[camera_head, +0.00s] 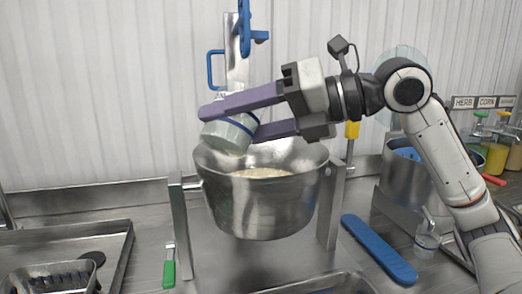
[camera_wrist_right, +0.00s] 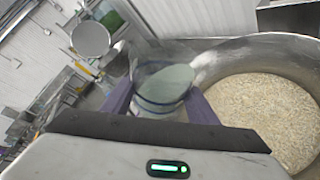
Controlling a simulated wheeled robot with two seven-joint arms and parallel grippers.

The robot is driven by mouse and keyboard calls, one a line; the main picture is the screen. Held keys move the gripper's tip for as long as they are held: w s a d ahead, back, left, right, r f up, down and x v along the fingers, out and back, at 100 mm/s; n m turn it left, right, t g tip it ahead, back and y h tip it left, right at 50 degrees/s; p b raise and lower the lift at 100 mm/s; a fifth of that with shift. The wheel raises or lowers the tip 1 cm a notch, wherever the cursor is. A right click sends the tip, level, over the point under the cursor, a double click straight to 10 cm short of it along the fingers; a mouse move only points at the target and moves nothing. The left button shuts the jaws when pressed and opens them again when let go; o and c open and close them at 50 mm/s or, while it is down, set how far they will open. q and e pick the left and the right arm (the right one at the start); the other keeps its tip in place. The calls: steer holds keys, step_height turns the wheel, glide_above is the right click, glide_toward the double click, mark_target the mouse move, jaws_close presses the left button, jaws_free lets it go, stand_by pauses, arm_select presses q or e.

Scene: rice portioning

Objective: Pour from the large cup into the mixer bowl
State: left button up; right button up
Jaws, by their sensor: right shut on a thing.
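The large cup (camera_head: 228,132), clear with a blue band, is tilted above the left rim of the mixer bowl. My right gripper (camera_head: 228,115) is shut on the cup, its purple fingers on either side of it. In the right wrist view the cup (camera_wrist_right: 162,88) sits between the two purple fingers, beside the bowl's opening. The steel mixer bowl (camera_head: 262,210) hangs in its stand and holds pale rice, which also shows in the right wrist view (camera_wrist_right: 265,115). I cannot tell whether anything is flowing from the cup. My left gripper is not in view.
A blue-handled tool (camera_head: 216,68) rises behind the cup. A blue paddle (camera_head: 378,250) lies right of the stand, and a green-handled tool (camera_head: 169,272) lies left of it. A steel pot (camera_head: 405,178) and bottles (camera_head: 495,158) stand at right. A tray (camera_head: 120,240) is at front left.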

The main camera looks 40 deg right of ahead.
steer(key=shift+d, duration=0.1)
steer(key=shift+r+m+y, duration=0.25)
steer(key=shift+m+y, duration=0.05)
steer(key=shift+m, duration=0.3)
stand_by(0.3)
steer(key=shift+r+m, duration=0.2)
steer(key=shift+m, duration=0.1)
steer(key=shift+f+y, duration=0.15)
steer(key=shift+y, duration=0.15)
stand_by(0.4)
steer(key=shift+f+m, duration=0.15)
steer(key=shift+m, duration=0.45)
steer(key=shift+d+r+m+y, duration=0.15)
steer(key=shift+r+m+y, duration=0.1)
steer(key=shift+m+y, duration=0.15)
stand_by(0.5)
steer(key=shift+w+r+m, duration=0.1)
steer(key=shift+r+m, duration=0.1)
steer(key=shift+m, duration=0.1)
stand_by(0.4)
steer(key=shift+w+d+r+m+t+y, duration=0.2)
steer(key=shift+d+r+m+t+y, duration=0.25)
steer(key=shift+d+m, duration=0.35)
stand_by(0.6)
steer(key=shift+d+f+m+b, duration=0.15)
steer(key=shift+f+m+b, duration=0.1)
steer(key=shift+m+b, duration=0.25)
stand_by(0.3)
